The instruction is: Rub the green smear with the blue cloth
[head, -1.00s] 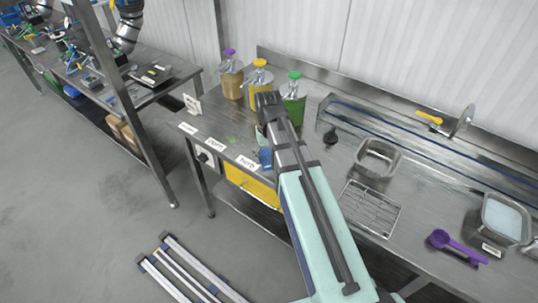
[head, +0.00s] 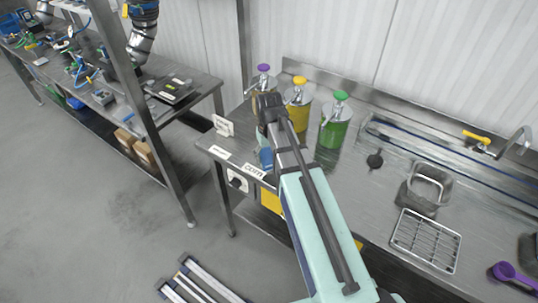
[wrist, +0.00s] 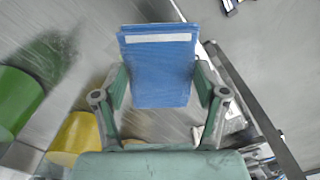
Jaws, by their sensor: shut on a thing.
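My gripper (wrist: 160,88) is shut on the blue cloth (wrist: 158,60), a flat blue pad with a white stripe near one edge. In the head view the cloth (head: 265,157) shows as a small blue patch beside my arm, over the left front part of the steel table, near the corn label (head: 254,170). Whether it touches the table is unclear. I cannot make out the green smear now; my arm covers part of that area. A dark greenish streak in the wrist view may be only a reflection.
Behind my gripper stand dispensers with purple (head: 263,68), yellow (head: 299,81) and green (head: 340,95) tops. A small white sign (head: 223,126) stands at the table's left end. A metal container (head: 428,185), wire rack (head: 426,240) and purple scoop (head: 512,274) lie to the right.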

